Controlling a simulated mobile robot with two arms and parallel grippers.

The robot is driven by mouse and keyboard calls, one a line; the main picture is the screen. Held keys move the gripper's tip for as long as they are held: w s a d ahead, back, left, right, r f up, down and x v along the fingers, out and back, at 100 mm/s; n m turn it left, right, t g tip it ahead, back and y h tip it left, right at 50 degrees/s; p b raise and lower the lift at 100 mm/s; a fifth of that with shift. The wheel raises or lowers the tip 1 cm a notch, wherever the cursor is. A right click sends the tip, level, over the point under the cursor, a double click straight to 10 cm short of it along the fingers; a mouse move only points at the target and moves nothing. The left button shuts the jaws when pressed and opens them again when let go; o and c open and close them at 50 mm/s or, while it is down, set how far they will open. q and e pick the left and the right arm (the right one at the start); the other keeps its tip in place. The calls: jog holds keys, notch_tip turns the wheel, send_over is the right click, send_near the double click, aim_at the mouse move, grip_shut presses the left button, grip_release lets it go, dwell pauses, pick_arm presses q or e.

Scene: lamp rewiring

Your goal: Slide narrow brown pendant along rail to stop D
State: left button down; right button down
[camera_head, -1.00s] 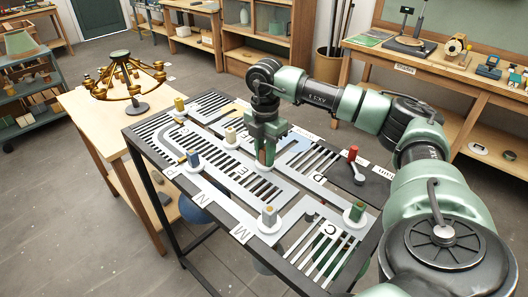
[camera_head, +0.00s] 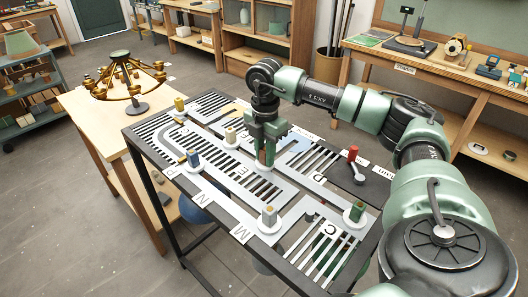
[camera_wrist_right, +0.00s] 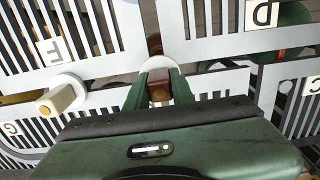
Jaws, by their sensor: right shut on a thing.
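My right gripper (camera_head: 266,160) is down at the slotted rail plate (camera_head: 218,196), near its middle. In the right wrist view its green fingers (camera_wrist_right: 158,92) are shut on a small brown block (camera_wrist_right: 158,89), the top of the narrow brown pendant. The fingers hide most of that block in the head view. The label D (camera_head: 318,177) lies to the right of the gripper in the head view. It also shows in the right wrist view (camera_wrist_right: 262,14), at the upper right. My left gripper is in neither view.
A cream-topped knob (camera_head: 231,136) stands left of the gripper on a white disc. Others stand on the plate: a yellow one (camera_head: 180,104), a beige one (camera_head: 268,215) and a green one (camera_head: 357,211). A red-handled lever (camera_head: 353,155) is at the right. A brass chandelier (camera_head: 125,75) stands on the left table.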

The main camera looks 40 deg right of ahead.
jog(key=shift+s, duration=0.15)
dwell(0.4)
jog(key=s, duration=0.3)
jog(key=s+b, duration=0.1)
jog(key=s, duration=0.1)
jog(key=shift+s+d+f, duration=0.1)
jog(key=shift+s+d, duration=0.2)
jog(key=s+b, duration=0.1)
jog(key=s, duration=0.3)
jog(key=s+b, duration=0.1)
jog(key=s, duration=0.1)
jog(key=shift+s+d+f+b, duration=0.1)
jog(key=shift+s+d+b, duration=0.15)
jog(key=shift+s+b, duration=0.35)
jog(key=shift+s, duration=0.55)
jog(key=c, duration=1.1)
grip_release()
jog(key=shift+r, duration=0.2)
